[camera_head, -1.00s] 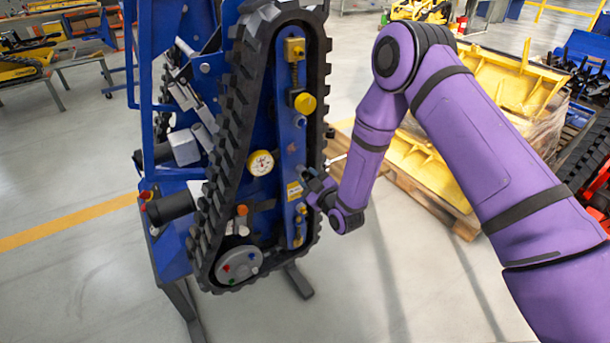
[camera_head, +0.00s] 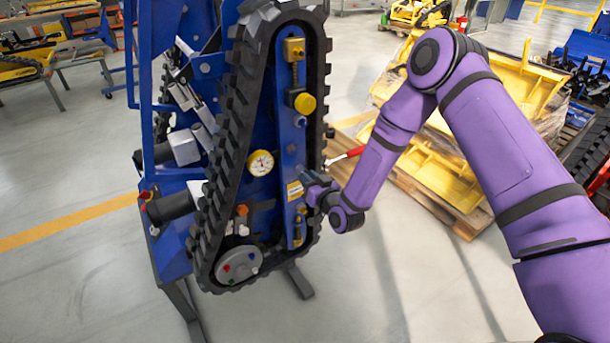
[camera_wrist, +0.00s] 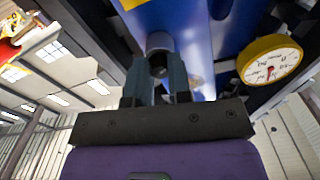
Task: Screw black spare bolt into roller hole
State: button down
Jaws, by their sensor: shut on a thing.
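My gripper (camera_head: 309,183) is at the right side of the tracked carrier, in front of its blue side plate near a yellow label. In the wrist view its two fingers (camera_wrist: 157,75) are shut on a small dark piece, which looks like the black bolt (camera_wrist: 157,66). That piece sits at the end of a short grey-blue cylinder (camera_wrist: 159,42) on the blue plate; how far it is inside cannot be told. In the head view the fingertips and bolt are too small to make out. The grey roller disc (camera_head: 239,265) at the track's bottom shows red, blue and green bolt heads.
The black rubber track (camera_head: 226,150) rises close to the left of my gripper. A round gauge (camera_head: 261,163) is on the carrier, also seen in the wrist view (camera_wrist: 271,66). A yellow knob (camera_head: 305,103) is above. A pallet (camera_head: 440,200) stands behind my arm.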

jog(key=shift+m, duration=0.8)
jog(key=m, duration=0.9)
jog(key=shift+m, duration=0.3)
jog(key=shift+f, duration=0.1)
jog(key=m, duration=0.9)
jog(key=shift+s+m, duration=0.1)
jog(key=shift+m, duration=0.3)
